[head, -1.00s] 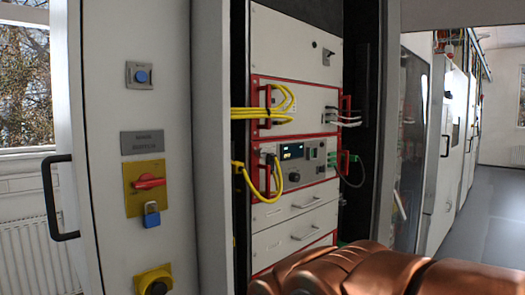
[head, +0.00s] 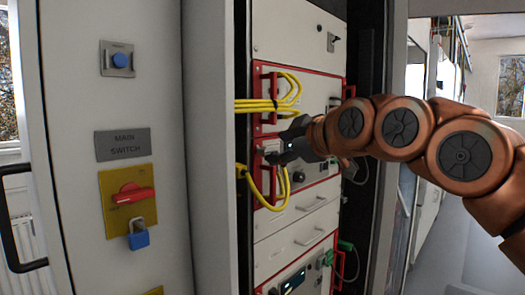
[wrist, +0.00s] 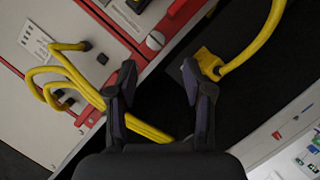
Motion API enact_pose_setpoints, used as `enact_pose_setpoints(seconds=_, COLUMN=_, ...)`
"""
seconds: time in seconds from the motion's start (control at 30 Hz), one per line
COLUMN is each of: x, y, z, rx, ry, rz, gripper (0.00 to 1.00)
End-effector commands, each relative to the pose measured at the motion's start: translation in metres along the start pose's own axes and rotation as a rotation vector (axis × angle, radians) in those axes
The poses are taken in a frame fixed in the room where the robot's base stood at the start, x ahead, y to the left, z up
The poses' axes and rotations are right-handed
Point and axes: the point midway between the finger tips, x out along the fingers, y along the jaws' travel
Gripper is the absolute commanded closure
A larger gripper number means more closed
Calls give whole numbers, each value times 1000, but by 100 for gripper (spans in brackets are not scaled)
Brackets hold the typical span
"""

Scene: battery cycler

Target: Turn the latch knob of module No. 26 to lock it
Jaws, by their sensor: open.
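My gripper (head: 283,145) is at the rack front, at the left side of a red-framed module (head: 318,168) and covering much of it. In the wrist view my gripper (wrist: 158,78) has its two dark fingers spread, with nothing held between them. A small pale round knob (wrist: 155,40) lies just beyond the fingertips, by a red edge; I cannot tell whether it is the latch knob. No module number is readable, so I cannot tell which one is No. 26.
Yellow cables (head: 286,88) loop at the rack's left side. In the wrist view a yellow cable plug (wrist: 207,62) is close to the right finger. A lower module with a display (head: 293,280) shows below. The main switch (head: 131,194) with padlock (head: 139,238) is on the left cabinet.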

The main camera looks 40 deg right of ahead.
Motion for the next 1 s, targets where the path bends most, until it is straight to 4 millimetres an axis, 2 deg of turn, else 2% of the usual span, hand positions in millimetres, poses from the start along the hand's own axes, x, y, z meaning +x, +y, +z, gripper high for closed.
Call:
enact_pose_setpoints(seconds=0.5, x=61, y=5, z=8, rx=7, ry=-17, rz=7, gripper=49)
enact_pose_setpoints(seconds=0.83, x=67, y=4, z=7, rx=7, ry=-12, rz=9, gripper=49)
enact_pose_setpoints(seconds=0.87, x=67, y=4, z=7, rx=7, ry=-12, rz=9, gripper=50)
enact_pose_setpoints(seconds=1.0, x=67, y=4, z=7, rx=7, ry=-12, rz=8, gripper=64)
